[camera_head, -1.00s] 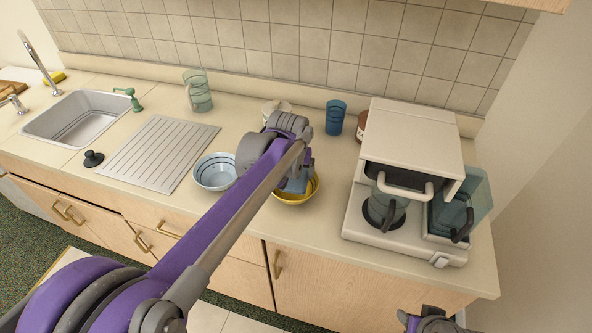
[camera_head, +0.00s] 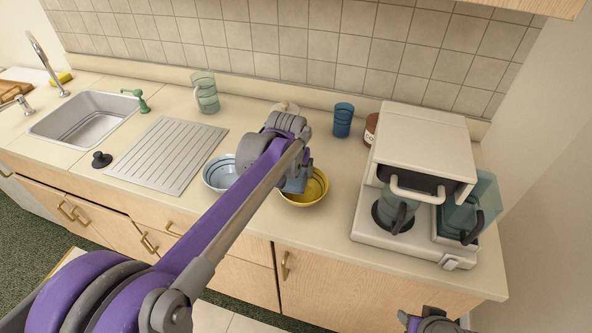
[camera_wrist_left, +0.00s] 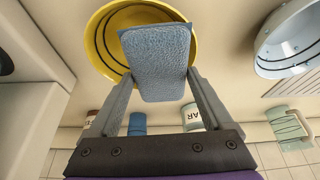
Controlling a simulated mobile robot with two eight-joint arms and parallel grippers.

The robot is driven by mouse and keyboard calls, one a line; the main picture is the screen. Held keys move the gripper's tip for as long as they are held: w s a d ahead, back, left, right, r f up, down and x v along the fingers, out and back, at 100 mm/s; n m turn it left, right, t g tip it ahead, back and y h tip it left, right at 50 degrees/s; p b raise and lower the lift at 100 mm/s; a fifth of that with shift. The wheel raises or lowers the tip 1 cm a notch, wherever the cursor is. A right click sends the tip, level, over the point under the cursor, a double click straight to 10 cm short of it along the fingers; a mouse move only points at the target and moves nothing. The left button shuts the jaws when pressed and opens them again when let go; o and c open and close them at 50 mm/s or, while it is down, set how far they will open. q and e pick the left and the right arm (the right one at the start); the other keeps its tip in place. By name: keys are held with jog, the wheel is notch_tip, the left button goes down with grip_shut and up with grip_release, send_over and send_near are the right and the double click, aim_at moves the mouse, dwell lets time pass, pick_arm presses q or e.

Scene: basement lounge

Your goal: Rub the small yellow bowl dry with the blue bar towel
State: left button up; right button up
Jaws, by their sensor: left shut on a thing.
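The small yellow bowl (camera_head: 316,190) stands on the counter, partly hidden behind my left arm. The blue bar towel (camera_head: 295,185) is a small folded piece held at the left part of this bowl. In the left wrist view the towel (camera_wrist_left: 158,65) lies across the bowl's (camera_wrist_left: 103,45) opening and rim. I cannot tell whether it presses on the inner wall. My left gripper (camera_wrist_left: 158,82) is shut on the towel, one finger at each side. My right gripper (camera_head: 430,322) shows only in part at the bottom edge, away from the bowl; its jaws are unclear.
A white-blue bowl (camera_head: 219,173) stands close left of the yellow one. A white coffee machine (camera_head: 420,150) with glass jugs stands to the right. A blue cup (camera_head: 342,120) and a brown jar (camera_head: 371,128) stand behind. A drainboard (camera_head: 168,155) and sink (camera_head: 88,112) lie left.

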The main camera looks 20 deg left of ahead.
pick_arm(q)
jog(key=shift+r, duration=0.7)
jog(key=shift+w+d+r+p, duration=0.1)
jog(key=shift+d+r+p, duration=0.25)
jog(key=shift+r, duration=0.1)
jog(key=shift+a+r+p, duration=0.2)
jog(key=shift+r+p, duration=0.1)
jog(key=shift+r, duration=0.3)
jog(key=shift+r+p, duration=1)
jog(key=shift+r, duration=1.1)
pick_arm(e)
jog(key=shift+t, duration=0.3)
jog(key=shift+w+d+r, duration=0.1)
jog(key=shift+w+r, duration=0.05)
jog(key=shift+r, duration=0.7)
jog(key=shift+w+d+r, duration=0.1)
jog(key=shift+w+r, duration=0.1)
jog(key=shift+r, duration=0.7)
jog(key=shift+w+d+r, duration=0.1)
jog(key=shift+w+r, duration=0.05)
jog(key=shift+r, duration=0.7)
pick_arm(q)
notch_tip(320, 180, up, 8)
jog(key=p, duration=0.1)
jog(key=shift+p, duration=0.35)
pick_arm(e)
jog(key=r, duration=0.1)
jog(key=w+r, duration=0.1)
jog(key=shift+w+r, duration=0.2)
jog(key=shift+r, duration=0.1)
